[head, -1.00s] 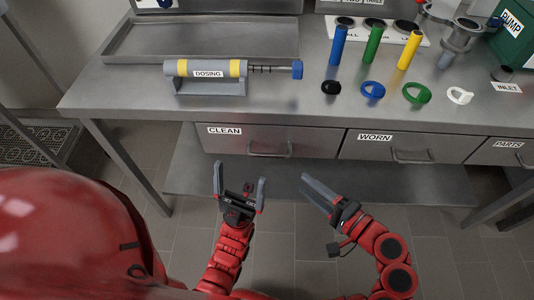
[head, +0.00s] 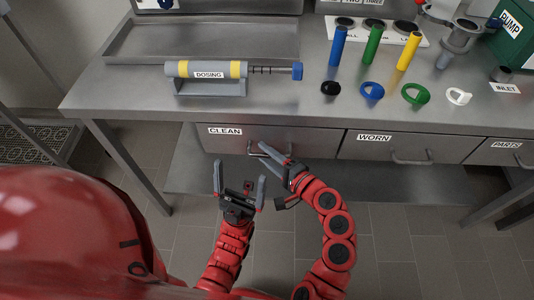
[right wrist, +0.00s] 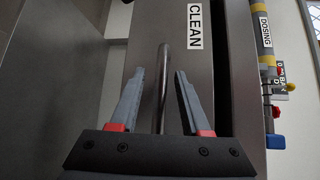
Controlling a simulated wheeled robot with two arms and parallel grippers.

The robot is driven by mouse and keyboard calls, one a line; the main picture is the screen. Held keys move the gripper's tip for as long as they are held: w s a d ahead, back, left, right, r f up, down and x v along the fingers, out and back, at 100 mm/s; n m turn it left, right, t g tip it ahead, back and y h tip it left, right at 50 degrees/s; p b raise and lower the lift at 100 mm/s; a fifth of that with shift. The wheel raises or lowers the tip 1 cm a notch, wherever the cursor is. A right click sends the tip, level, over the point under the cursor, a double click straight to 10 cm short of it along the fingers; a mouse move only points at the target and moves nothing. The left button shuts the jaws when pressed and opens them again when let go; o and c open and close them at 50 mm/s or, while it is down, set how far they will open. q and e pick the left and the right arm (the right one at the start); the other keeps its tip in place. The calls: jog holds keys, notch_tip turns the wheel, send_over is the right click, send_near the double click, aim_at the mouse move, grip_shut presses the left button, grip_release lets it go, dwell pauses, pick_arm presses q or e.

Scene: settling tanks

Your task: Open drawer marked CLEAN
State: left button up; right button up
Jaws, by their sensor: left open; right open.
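The drawer marked CLEAN (head: 222,140) is under the left part of the bench top and looks shut. It also shows in the right wrist view (right wrist: 215,75). Its bar handle (right wrist: 163,85) lies between the two open fingers of my right gripper (right wrist: 161,95), with a gap on each side. My left gripper (head: 238,180) is open and empty, lower and to the left, apart from the drawer.
To the right are a drawer marked WORN (head: 372,146) and another drawer (head: 498,153). On the bench stand a DOSING syringe (head: 208,74), coloured tubes and rings, and a tray (head: 200,40). A lower shelf (head: 390,183) runs beneath the drawers.

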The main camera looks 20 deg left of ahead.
grip_shut()
dwell(1.4)
